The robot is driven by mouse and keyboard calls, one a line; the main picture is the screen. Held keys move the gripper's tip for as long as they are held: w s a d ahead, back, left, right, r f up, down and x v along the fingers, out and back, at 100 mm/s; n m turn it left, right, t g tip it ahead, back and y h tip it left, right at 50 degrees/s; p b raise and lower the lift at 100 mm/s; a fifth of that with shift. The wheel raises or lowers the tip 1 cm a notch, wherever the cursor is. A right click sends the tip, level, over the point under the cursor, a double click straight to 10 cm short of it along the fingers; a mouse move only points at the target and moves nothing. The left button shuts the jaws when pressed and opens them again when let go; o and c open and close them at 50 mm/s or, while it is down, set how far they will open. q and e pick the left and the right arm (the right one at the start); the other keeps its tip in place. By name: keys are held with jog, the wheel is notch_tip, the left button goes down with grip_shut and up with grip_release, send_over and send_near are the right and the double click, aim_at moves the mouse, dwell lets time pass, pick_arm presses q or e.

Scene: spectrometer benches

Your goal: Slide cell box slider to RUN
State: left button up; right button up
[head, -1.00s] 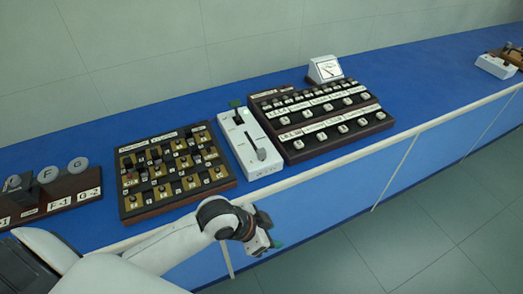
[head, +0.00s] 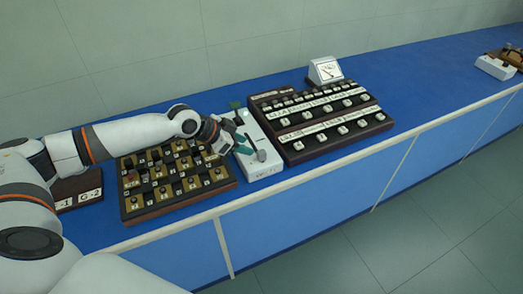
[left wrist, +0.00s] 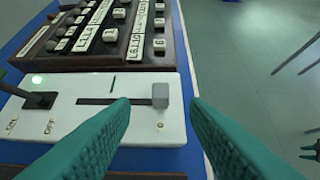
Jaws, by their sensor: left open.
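The cell box (head: 266,173) is a white box on the blue bench with a long dark slot. Its grey slider knob (head: 261,155) sits at the slot's near end; in the left wrist view this knob (left wrist: 160,95) is at the right end, by a small round mark. I cannot read a RUN label. My left gripper (head: 243,147) is over the box. In the left wrist view its teal fingers (left wrist: 160,106) are open and apart, with the knob between their tips; contact is not visible. A small part of what seems my right gripper shows at the right edge.
A black lever (left wrist: 40,98) stands at the box's other end, beside ON/OFF marks and a lit lamp (left wrist: 37,79). A board of knobs (head: 180,204) lies left of the box, a stepped key panel (head: 340,143) right. A white meter (head: 325,70) stands behind.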

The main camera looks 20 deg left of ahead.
aim_at(261, 152)
pick_arm(q)
jog(key=p+x, duration=0.1)
jog(key=x, duration=0.7)
jog(key=shift+w+d+f, duration=0.15)
jog(key=shift+w+f, duration=0.05)
grip_shut()
